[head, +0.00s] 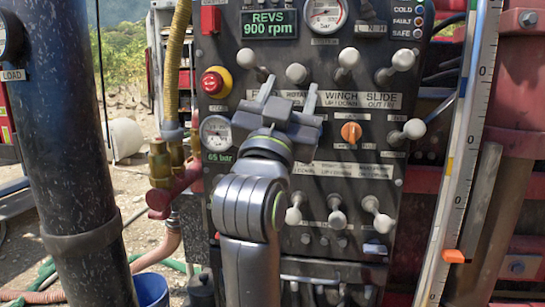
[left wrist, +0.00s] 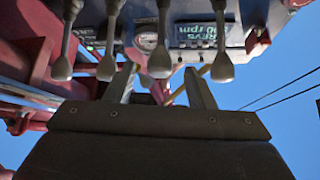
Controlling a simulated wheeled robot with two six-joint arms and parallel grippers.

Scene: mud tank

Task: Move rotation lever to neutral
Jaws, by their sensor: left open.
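In the left wrist view the rotation lever (left wrist: 159,60) hangs between the two spread fingers (left wrist: 162,82), with a gap showing on each side. I cannot tell how deep the knob sits between them. My gripper and arm hide the middle of the panel. My right gripper is not in view.
Neighbouring levers stand close on both sides: one at left (head: 245,58), the winch lever (head: 348,59) and the slide lever (head: 401,60). Lower levers (head: 337,219) sit beside my arm.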

